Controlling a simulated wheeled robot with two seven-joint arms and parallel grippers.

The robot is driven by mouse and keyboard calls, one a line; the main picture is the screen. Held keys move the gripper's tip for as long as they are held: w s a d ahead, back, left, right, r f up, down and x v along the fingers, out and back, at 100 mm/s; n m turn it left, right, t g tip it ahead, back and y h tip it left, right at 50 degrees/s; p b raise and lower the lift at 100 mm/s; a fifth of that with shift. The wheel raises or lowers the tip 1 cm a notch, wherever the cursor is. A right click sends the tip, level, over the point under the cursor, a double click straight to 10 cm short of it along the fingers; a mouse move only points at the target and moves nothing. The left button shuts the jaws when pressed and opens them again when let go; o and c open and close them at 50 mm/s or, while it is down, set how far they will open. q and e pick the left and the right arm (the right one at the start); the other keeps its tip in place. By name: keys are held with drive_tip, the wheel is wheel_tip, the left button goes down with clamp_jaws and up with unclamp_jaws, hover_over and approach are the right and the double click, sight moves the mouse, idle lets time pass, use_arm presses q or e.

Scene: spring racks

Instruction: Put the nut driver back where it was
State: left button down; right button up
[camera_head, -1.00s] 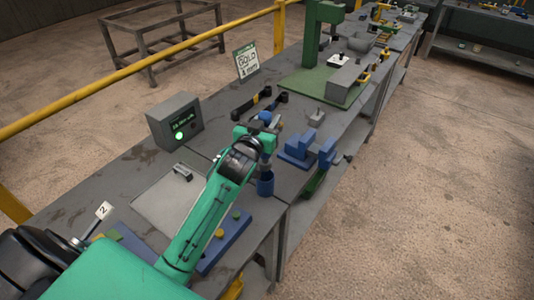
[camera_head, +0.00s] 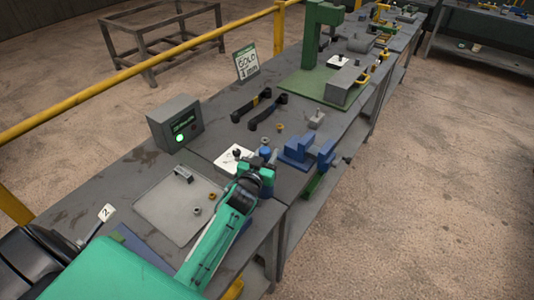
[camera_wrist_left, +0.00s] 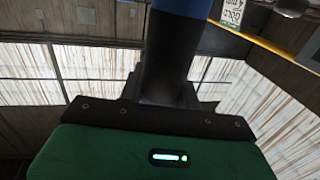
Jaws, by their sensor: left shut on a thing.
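My left gripper (camera_head: 260,172) is over the near bench, close to its right edge. It is shut on a tool with a dark shaft and a blue part, which I take to be the nut driver (camera_wrist_left: 168,70). In the left wrist view the dark shaft rises from the gripper and the blue part (camera_wrist_left: 182,7) is cut off at the top edge. In the head view the gripper hides most of the tool and whatever lies under it. My right gripper is not in view.
A blue vise (camera_head: 300,150) stands just right of the gripper. A white plate (camera_head: 228,163) and a grey mat (camera_head: 165,212) lie to its left.

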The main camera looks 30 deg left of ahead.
use_arm(q)
drive_tip(key=c, duration=1)
unclamp_jaws()
drive_tip(key=shift+f, duration=0.1)
drive_tip(key=shift+s, duration=0.35)
drive_tip(key=s+d+b, duration=0.1)
drive_tip(key=s+b, duration=0.2)
drive_tip(key=s, duration=0.8)
drive_tip(key=shift+s+r, duration=0.2)
